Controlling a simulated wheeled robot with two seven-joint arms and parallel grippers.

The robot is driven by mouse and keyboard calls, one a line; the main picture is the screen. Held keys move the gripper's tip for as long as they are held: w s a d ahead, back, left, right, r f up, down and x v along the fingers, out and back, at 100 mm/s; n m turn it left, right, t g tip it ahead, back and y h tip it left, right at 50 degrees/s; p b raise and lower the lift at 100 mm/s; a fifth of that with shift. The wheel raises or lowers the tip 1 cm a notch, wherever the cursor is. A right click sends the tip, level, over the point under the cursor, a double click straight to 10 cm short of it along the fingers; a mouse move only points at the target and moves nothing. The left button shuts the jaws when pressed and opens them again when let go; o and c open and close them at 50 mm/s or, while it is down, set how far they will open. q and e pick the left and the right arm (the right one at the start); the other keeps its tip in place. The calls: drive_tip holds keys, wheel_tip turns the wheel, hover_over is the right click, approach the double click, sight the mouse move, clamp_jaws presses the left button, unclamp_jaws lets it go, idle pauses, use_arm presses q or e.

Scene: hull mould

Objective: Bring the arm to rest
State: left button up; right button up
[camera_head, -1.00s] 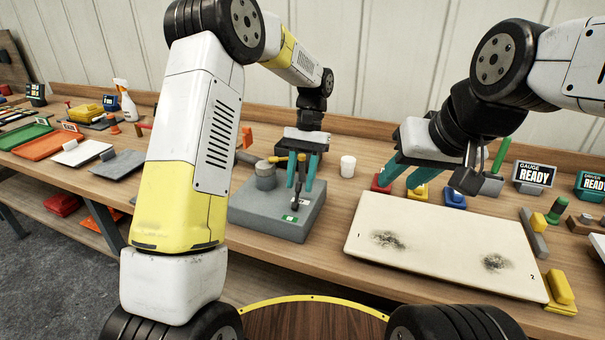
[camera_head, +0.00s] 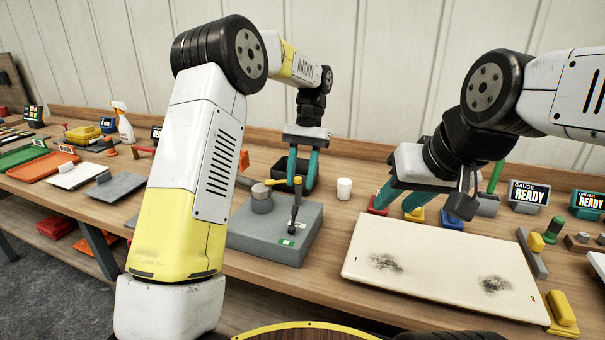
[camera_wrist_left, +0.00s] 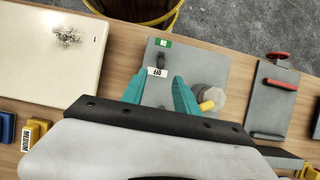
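My left gripper (camera_head: 301,181) is above the far side of a grey block (camera_head: 265,240). Its teal fingers are apart with nothing between them. They also show spread in the left wrist view (camera_wrist_left: 160,92). A dark upright lever (camera_head: 295,205) stands on the block, nearer the front than the fingers and apart from them. A small OFF label (camera_wrist_left: 157,72) lies by the lever in the wrist view. My right gripper (camera_head: 397,203) hangs over the far edge of the cream panel, near the coloured blocks. Its teal fingers look apart, with no held object visible.
A grey cylinder (camera_head: 262,198) with a yellow handle stands on the grey block. A white cup (camera_head: 344,188) stands between the grippers. The cream panel (camera_head: 440,265) has two dark patches. Coloured trays (camera_head: 45,166) lie left; a GAUGE READY sign (camera_head: 528,196) stands right.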

use_arm(q)
drive_tip(key=s+a+r+n+t+h, duration=0.1)
drive_tip(key=s+a+r+t+h, duration=0.1)
drive_tip(key=s+a+r+t, duration=0.6)
drive_tip(key=s+a+n+t+h, duration=0.1)
drive_tip(key=s+a+n+t, duration=0.1)
drive_tip(key=s, duration=1.3)
drive_tip(key=shift+s+a+r+t+h, duration=0.2)
drive_tip(key=shift+a+r+t+h, duration=0.25)
drive_tip(key=shift+a, duration=0.25)
